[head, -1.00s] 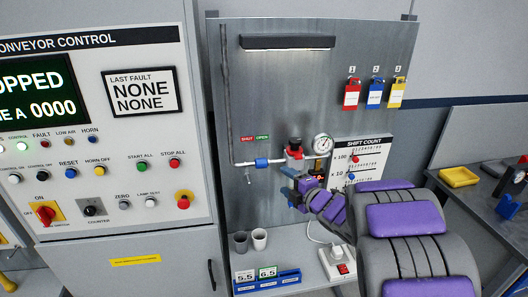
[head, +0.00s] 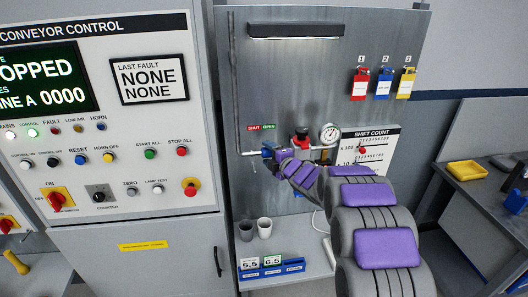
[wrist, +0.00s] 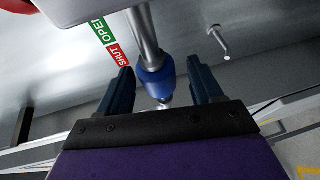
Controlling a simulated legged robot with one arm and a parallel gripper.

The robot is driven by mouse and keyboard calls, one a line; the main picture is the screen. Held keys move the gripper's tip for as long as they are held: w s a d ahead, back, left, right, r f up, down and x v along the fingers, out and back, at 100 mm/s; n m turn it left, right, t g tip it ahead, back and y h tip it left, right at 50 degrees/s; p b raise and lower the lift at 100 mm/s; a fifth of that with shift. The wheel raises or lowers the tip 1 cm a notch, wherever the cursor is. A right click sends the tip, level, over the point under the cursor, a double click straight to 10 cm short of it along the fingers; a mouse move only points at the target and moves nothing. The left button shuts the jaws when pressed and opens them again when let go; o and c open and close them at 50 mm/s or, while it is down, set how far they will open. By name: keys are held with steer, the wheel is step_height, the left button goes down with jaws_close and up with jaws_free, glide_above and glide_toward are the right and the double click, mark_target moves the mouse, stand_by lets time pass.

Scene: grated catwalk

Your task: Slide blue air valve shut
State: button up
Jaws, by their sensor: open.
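The blue valve collar (wrist: 155,80) sits on a grey metal pipe (wrist: 145,30) in the wrist view. My gripper (wrist: 160,70) is open, with one dark blue finger on each side of the collar. Small gaps show between the fingers and the collar. The red SHUT label (wrist: 118,55) and green OPEN label (wrist: 103,28) are on the panel to the left of the pipe. In the head view my gripper (head: 268,154) is at the pipe, just below the labels (head: 262,127), and mostly hides the collar.
A metal peg (wrist: 218,42) sticks out beside the pipe. Two cups (head: 255,229) and a blue label rack (head: 271,266) stand below.

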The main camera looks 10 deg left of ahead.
mark_target(268, 154)
steer(key=shift+x, duration=0.9)
steer(key=shift+w+a, duration=0.2)
steer(key=shift+w, duration=0.2)
steer(key=shift+w+a, duration=0.1)
steer(key=shift+a, duration=0.05)
steer(key=shift+a, duration=0.1)
